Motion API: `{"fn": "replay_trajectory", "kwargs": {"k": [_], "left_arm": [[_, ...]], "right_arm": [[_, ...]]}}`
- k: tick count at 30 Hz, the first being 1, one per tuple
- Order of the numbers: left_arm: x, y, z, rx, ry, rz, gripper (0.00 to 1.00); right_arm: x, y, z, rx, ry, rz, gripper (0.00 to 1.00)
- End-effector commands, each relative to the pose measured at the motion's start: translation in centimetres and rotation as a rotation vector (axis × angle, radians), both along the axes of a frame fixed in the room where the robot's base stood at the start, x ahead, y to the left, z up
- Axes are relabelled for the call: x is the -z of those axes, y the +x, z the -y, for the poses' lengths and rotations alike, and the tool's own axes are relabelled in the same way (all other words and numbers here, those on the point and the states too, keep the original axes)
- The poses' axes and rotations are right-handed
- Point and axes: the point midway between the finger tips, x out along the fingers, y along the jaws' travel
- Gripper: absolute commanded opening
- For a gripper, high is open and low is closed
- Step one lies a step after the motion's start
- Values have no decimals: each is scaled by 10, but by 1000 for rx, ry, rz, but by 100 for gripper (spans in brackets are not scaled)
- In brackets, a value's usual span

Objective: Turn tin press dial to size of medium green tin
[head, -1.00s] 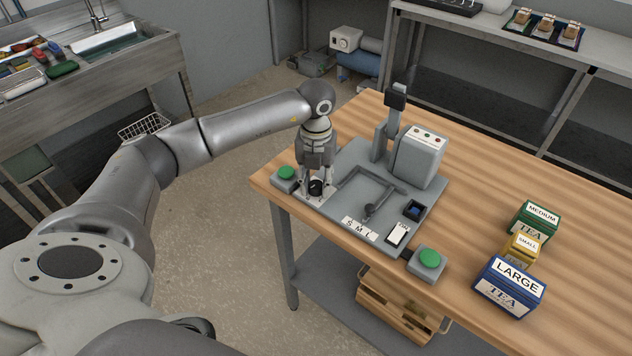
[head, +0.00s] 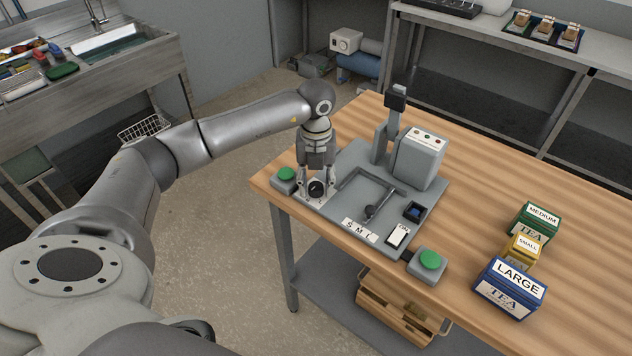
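The grey tin press (head: 405,195) stands on the wooden table. Its black round dial (head: 317,188) sits on a pale plate at the press's left corner. My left gripper (head: 317,193) points down over the dial, with its fingers on both sides of it; whether they touch it is too small to tell. The dial's setting is not readable. A strip marked S M L (head: 360,230) lies on the press's front edge. The green MEDIUM tin (head: 536,222) stands on the table at right, behind the yellow SMALL tin (head: 522,249) and the blue LARGE tin (head: 509,289). My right gripper is not in view.
Green buttons sit at the press's left (head: 286,174) and front right (head: 430,260). A lever (head: 376,205) and an upright post (head: 393,120) rise from the press. The table (head: 480,180) is clear between press and tins.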

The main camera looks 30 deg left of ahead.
Motion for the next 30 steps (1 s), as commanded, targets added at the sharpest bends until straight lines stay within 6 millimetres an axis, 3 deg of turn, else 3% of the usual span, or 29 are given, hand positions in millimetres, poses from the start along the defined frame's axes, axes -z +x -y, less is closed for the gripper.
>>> {"fn": "replay_trajectory", "kwargs": {"k": [11, 24, 30], "left_arm": [[-7, -1, 0, 2, -1, -3, 42], [-93, 0, 0, 2, 0, 1, 42], [-115, -1, 0, 0, 0, -1, 42]], "right_arm": [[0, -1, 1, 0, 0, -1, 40], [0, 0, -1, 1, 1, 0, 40], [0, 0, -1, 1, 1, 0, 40]]}}
